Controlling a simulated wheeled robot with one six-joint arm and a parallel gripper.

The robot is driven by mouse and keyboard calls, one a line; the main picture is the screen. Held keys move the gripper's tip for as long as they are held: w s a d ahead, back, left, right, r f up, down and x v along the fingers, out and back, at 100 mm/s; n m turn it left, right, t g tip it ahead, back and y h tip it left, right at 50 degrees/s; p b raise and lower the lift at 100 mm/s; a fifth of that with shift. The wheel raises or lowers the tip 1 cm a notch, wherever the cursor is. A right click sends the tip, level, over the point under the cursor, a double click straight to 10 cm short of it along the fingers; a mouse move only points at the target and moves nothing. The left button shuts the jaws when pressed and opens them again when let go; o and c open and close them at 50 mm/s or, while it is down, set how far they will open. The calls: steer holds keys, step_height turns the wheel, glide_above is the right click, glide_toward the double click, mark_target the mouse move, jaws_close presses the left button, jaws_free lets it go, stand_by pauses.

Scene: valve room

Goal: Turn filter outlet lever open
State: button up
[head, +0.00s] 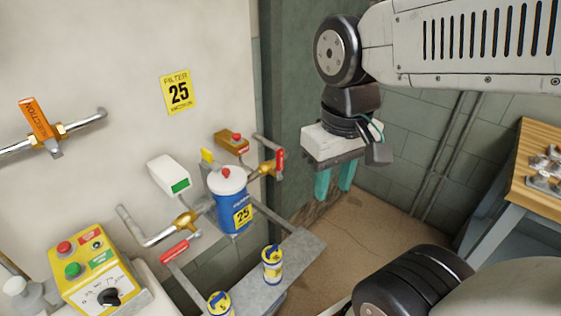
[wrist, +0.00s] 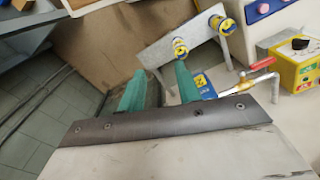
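A blue and white filter housing (head: 231,205) marked 25 hangs on the wall. A brass valve with a red lever (head: 278,161) is on its right, the lever roughly upright. Another brass valve with a red lever (head: 175,250) is at its lower left, the lever slanting out from the pipe. I cannot read which is the outlet. My gripper (head: 334,183) is to the right of the filter, pointing down, teal fingers apart and empty. In the wrist view the fingers (wrist: 160,72) are apart, with a red lever (wrist: 262,65) and part of the blue filter (wrist: 203,84) beyond them.
A grey metal shelf (head: 296,262) below the filter carries yellow and blue cans (head: 272,266). A yellow control box (head: 93,272) is at lower left. An orange-handled valve (head: 40,120) is at far left. A wooden bench (head: 540,165) stands right. Floor below my gripper looks clear.

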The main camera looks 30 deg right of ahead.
steer(key=w+d+f+m+g, duration=0.1)
steer(key=w+f+m, duration=0.15)
steer(key=w, duration=0.55)
steer(key=m, duration=1.1)
glide_above(280, 149)
step_height(280, 149, down, 3)
steer(key=shift+s+t, duration=0.15)
steer(key=shift+t, duration=0.15)
steer(key=shift+f+m, duration=0.35)
steer(key=shift+f, duration=0.2)
step_height(280, 149, down, 7)
steer(key=shift+r, duration=0.1)
jaws_close()
